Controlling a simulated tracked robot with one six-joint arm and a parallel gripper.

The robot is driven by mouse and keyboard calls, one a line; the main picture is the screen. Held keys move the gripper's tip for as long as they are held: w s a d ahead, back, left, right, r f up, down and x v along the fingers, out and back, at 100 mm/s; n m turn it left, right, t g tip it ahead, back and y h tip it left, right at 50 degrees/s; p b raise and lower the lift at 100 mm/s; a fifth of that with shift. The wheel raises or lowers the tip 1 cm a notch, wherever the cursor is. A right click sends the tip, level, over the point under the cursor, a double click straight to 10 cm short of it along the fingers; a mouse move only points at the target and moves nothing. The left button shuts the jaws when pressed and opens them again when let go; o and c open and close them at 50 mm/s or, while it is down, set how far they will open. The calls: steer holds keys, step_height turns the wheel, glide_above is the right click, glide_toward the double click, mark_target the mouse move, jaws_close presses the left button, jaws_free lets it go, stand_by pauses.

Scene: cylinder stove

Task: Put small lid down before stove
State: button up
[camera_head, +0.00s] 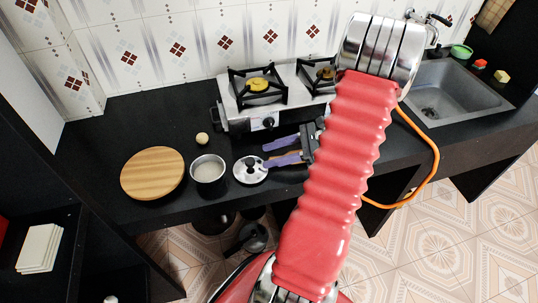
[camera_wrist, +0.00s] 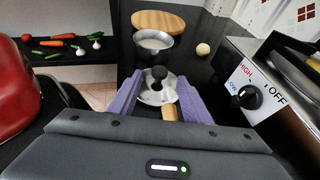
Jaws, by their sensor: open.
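The small lid (camera_head: 250,170) is a silver disc with a black knob. It appears to lie flat on the black counter, in front of the stove (camera_head: 238,109) and a little to its left. The lid also shows in the wrist view (camera_wrist: 150,98), between the two purple fingers. My gripper (camera_head: 272,154) is open, its fingertips at the lid's right edge in the head view. In the wrist view my gripper (camera_wrist: 157,92) has its fingers apart, on either side of the lid. The stove's front with a black knob stands at the right there.
A metal pot (camera_head: 208,174), a round wooden board (camera_head: 152,173) and a small pale ball (camera_head: 202,138) are left of the lid. A sink (camera_head: 455,95) is at the right. The counter's front edge is close to the lid. Vegetables lie on a shelf (camera_wrist: 55,74).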

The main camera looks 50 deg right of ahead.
stand_by(0.7)
steer(key=shift+w+a+r, duration=0.15)
steer(key=shift+w+a, duration=0.05)
steer(key=shift+a, duration=0.05)
steer(key=w+a+r+n+g+h, duration=0.1)
steer(key=a+r+n+g, duration=0.4)
steer(key=a, duration=0.4)
steer(key=w+a+r+n+g+h, duration=0.1)
steer(key=w+a+r+n+g, duration=0.2)
steer(key=a+n, duration=0.45)
steer(key=s+a+r+n+t+h, duration=0.1)
steer(key=s+a+r+n+h, duration=0.2)
steer(key=a+r+n, duration=0.2)
steer(key=s+a+r+n+t+h, duration=0.2)
steer(key=a+r+n, duration=0.4)
steer(key=a+n, duration=0.3)
steer(key=shift+s+a+r+n+h, duration=0.25)
steer(key=shift+s+n+h, duration=0.4)
steer(key=shift+h, duration=0.25)
